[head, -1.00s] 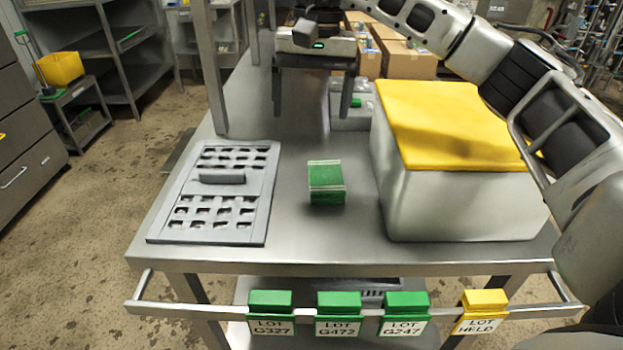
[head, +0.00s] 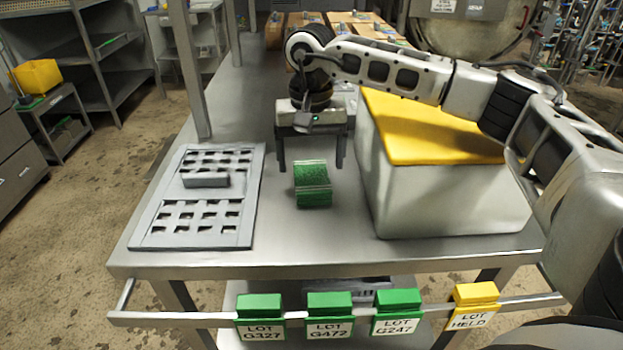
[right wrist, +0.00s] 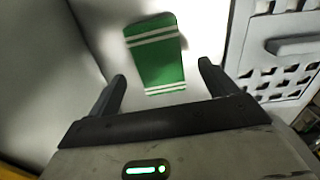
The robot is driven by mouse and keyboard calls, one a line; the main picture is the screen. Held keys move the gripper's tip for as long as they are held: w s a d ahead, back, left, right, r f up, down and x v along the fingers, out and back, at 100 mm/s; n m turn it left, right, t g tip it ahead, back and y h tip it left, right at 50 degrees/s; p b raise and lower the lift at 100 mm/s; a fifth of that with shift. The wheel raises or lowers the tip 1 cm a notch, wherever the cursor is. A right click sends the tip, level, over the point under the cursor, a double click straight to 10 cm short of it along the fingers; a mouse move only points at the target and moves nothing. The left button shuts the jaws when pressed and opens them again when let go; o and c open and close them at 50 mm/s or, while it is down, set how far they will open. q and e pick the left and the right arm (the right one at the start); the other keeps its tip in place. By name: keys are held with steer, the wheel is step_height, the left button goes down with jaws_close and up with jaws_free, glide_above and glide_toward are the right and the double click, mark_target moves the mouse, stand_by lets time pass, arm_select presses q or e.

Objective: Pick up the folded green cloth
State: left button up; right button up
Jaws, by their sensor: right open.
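The folded green cloth (head: 313,184), with pale stripes, lies on the steel table (head: 240,252) between the grey slotted panel and the white box. It also shows in the right wrist view (right wrist: 160,60), just beyond my fingertips. My right gripper (head: 311,166) is open and empty, pointing down just behind the cloth in the head view. In the right wrist view its fingers (right wrist: 162,82) are spread wider than the cloth, and no contact shows. My left gripper is not in view.
A white box with a yellow lid (head: 420,130) stands close to the right of the cloth. A grey slotted panel (head: 200,196) lies to the left. Green and yellow lot tags (head: 329,315) hang on the front rail. Bare table lies in front of the cloth.

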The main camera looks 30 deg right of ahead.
mark_target(312, 175)
steer(key=shift+f, duration=1.5)
steer(key=c, duration=1.1)
step_height(312, 175, up, 10)
steer(key=shift+r, duration=0.1)
